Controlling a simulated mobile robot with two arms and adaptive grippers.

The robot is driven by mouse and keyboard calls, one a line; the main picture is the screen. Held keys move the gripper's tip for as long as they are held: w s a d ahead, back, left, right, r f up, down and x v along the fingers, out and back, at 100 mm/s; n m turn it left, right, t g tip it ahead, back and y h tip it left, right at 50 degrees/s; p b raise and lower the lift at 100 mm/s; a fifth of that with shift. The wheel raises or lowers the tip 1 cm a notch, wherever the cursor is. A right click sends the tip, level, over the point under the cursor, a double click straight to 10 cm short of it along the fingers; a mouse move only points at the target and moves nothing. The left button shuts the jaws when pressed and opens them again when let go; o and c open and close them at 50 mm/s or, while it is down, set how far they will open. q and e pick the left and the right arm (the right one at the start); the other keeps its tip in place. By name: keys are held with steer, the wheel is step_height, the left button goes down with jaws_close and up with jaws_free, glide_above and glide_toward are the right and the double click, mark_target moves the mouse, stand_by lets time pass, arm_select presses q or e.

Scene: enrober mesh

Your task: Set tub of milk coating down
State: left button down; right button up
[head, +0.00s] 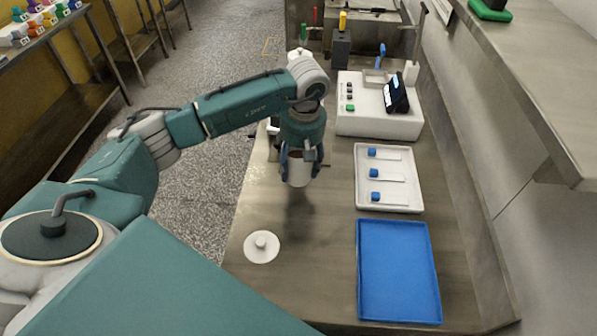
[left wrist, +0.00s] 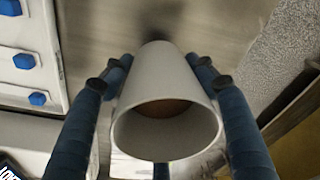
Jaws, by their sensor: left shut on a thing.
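My left gripper (head: 299,158) is shut around a white tub (head: 299,174) with brown coating inside. In the left wrist view the gripper fingers (left wrist: 160,90) press on both sides of the tub (left wrist: 166,75), and its open mouth shows the brown coating (left wrist: 165,108). The tub is roughly upright in the head view. A dark shadow on the steel counter (head: 325,235) lies apart from the tub's bottom, so it appears held above the counter. My right gripper is not in view.
A round white lid with a knob (head: 262,254) lies near the counter's left edge. A blue tray (head: 398,270) and a white tray (head: 389,205) with blue-handled tools stand to the right. A white machine (head: 378,123) with a screen stands behind. The counter's front middle is clear.

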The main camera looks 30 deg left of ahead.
mark_target(298, 176)
arm_select(q)
steer(key=shift+f+p, duration=0.6)
steer(key=shift+f, duration=1.65)
steer(key=c, duration=1)
jaws_free()
steer(key=shift+f, duration=0.15)
steer(key=o, duration=0.4)
steer(key=shift+o, duration=0.2)
